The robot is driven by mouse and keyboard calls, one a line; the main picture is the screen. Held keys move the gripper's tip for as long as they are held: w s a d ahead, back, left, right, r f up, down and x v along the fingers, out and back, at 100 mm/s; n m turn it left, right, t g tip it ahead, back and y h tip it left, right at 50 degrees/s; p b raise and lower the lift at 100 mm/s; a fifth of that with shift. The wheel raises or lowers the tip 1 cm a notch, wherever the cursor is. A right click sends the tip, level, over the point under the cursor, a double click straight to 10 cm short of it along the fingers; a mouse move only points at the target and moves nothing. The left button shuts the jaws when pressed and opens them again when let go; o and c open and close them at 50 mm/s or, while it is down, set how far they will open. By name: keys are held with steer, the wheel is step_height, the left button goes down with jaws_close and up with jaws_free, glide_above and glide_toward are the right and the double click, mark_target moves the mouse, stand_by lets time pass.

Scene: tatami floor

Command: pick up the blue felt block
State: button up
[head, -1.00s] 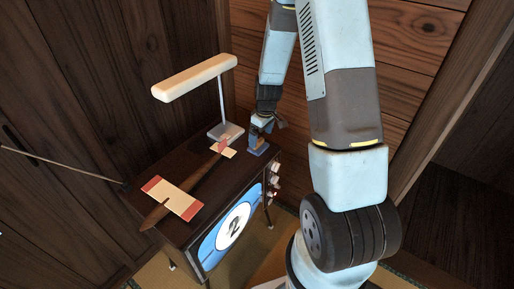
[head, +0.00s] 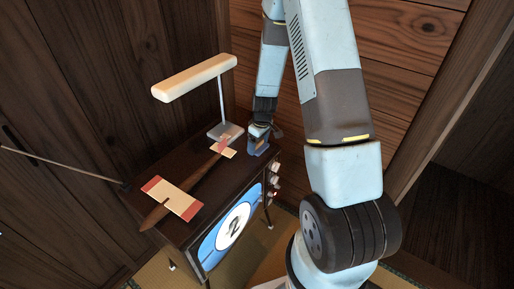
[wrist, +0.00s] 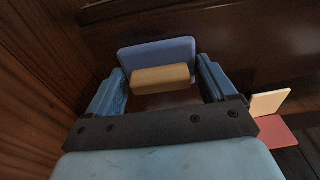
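The blue felt block (wrist: 135,57) lies on the dark top of the TV cabinet. It is a flat blue slab with a light wooden grip (wrist: 160,77) on it. In the head view the block (head: 258,151) is small at the cabinet's right back corner, partly covered by my gripper (head: 259,138). In the wrist view my gripper (wrist: 160,72) is open, with one finger on each side of the wooden grip. A gap shows between the grip and each finger. Whether the fingertips touch the slab or the cabinet top cannot be told.
A lamp (head: 194,78) stands just left of my gripper, its base (head: 226,131) close by. A wooden model plane (head: 171,198) lies along the cabinet top (head: 215,198). Its pale and red tail (wrist: 268,103) is near my right finger. Wood-panelled walls stand close behind.

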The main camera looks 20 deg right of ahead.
steer(key=c, duration=0.5)
steer(key=shift+r, duration=0.1)
steer(key=shift+r, duration=0.25)
step_height(320, 180, up, 2)
steer(key=shift+r, duration=0.1)
steer(key=s+r, duration=0.3)
steer(key=s, duration=0.1)
steer(key=s+r, duration=0.3)
steer(key=s, duration=0.2)
steer(key=s+r, duration=0.4)
steer(key=s, duration=0.1)
steer(key=shift+d, duration=0.25)
